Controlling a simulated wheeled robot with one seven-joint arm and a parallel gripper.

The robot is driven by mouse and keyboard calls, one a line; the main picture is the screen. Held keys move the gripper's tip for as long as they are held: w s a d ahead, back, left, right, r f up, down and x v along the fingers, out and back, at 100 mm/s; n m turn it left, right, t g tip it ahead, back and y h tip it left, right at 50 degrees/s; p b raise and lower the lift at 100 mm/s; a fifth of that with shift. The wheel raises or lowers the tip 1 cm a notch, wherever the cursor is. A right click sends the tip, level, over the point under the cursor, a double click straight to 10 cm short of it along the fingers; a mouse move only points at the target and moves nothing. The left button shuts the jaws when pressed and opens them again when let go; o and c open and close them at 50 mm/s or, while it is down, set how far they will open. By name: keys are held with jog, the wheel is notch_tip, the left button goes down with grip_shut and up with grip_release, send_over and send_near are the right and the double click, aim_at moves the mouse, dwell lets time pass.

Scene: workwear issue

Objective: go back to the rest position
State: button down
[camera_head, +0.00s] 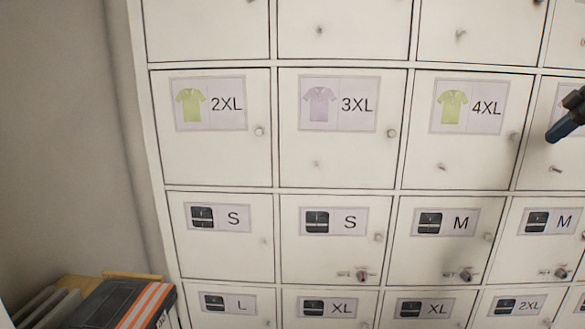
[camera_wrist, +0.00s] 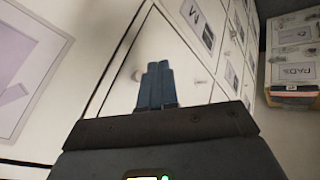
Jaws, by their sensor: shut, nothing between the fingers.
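My gripper (camera_wrist: 157,84) shows in the wrist view with its two blue fingers together and nothing between them. It points along the face of the white locker doors, close to one door. In the head view the tip of my gripper (camera_head: 567,127) enters from the right edge, in front of the door right of the 4XL locker (camera_head: 457,130). Most of the arm is out of view.
A wall of white lockers fills the head view, with small knobs and labels such as 2XL (camera_head: 209,104) and 3XL (camera_head: 338,104). The visible doors look shut. A dark box with orange stripes (camera_head: 125,305) sits at lower left. Stacked boxes (camera_wrist: 294,65) stand right in the wrist view.

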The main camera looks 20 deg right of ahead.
jog(key=w+a+f+m+h, duration=0.1)
jog(key=a+f, duration=0.2)
jog(key=f, duration=0.7)
jog(key=w+a+f+m+h, duration=0.15)
jog(key=a+f, duration=0.25)
jog(key=f, duration=0.6)
jog(key=w+a+f+m, duration=0.1)
jog(key=w+a+f, duration=0.15)
jog(key=f, duration=0.75)
jog(key=s+a+f+m+t+h, duration=0.1)
jog(key=s+a+f, duration=0.4)
jog(key=a+f, duration=0.45)
jog(key=s+a+f+m+h, duration=0.1)
jog(key=s+a+f, duration=0.3)
jog(key=a+f, duration=0.55)
jog(key=s+a+r+t+y, duration=0.1)
jog(key=s+a+t+y, duration=0.15)
jog(key=s+a, duration=1.8)
jog(key=s+a+r+m+t+y, duration=0.1)
jog(key=s+a+r+t, duration=0.1)
jog(key=s+a+r, duration=0.4)
jog(key=s+a+r+m+t+y, duration=0.1)
jog(key=s+a+r+t, duration=0.1)
jog(key=s+a+r, duration=0.4)
jog(key=s+r, duration=0.3)
jog(key=r, duration=0.4)
jog(key=shift+s+a+r+y, duration=0.15)
jog(key=shift+s+y, duration=0.15)
